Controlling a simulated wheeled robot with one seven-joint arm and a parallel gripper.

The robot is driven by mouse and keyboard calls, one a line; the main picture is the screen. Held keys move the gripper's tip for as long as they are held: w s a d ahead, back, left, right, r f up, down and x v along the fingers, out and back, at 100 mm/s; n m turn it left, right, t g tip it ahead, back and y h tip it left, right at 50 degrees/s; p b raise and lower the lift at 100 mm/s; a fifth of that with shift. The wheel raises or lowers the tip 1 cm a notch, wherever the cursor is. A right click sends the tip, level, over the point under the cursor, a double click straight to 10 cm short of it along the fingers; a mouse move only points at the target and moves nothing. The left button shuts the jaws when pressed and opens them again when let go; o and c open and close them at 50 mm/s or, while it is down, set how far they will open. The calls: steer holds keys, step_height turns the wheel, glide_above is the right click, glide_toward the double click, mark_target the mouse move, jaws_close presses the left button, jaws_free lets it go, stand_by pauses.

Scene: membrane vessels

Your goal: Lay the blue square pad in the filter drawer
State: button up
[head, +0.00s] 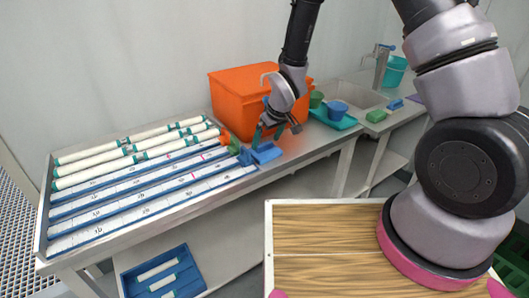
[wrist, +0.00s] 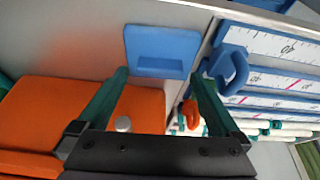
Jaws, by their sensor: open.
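A blue square piece (head: 265,152) lies on the steel counter near its front edge. In the wrist view the blue square piece (wrist: 162,45) shows a darker recess along one side. I cannot tell from these frames whether it is the pad or the filter drawer, and no other piece is clearly either one. My gripper (head: 266,132) has teal fingers and is open and empty just above and behind the blue piece. In the wrist view my gripper's fingertips (wrist: 159,76) point at it, with nothing between them.
An orange bin (head: 237,92) stands right behind my gripper. Blue racks with numbered scales and white tubes (head: 150,190) fill the counter's left. A teal tray (head: 333,120) with cups and a green sponge (head: 376,115) lie right, before the sink. A blue crate (head: 160,280) sits below.

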steer(key=shift+x, duration=1.1)
steer(key=c, duration=1.4)
steer(key=shift+r, duration=0.2)
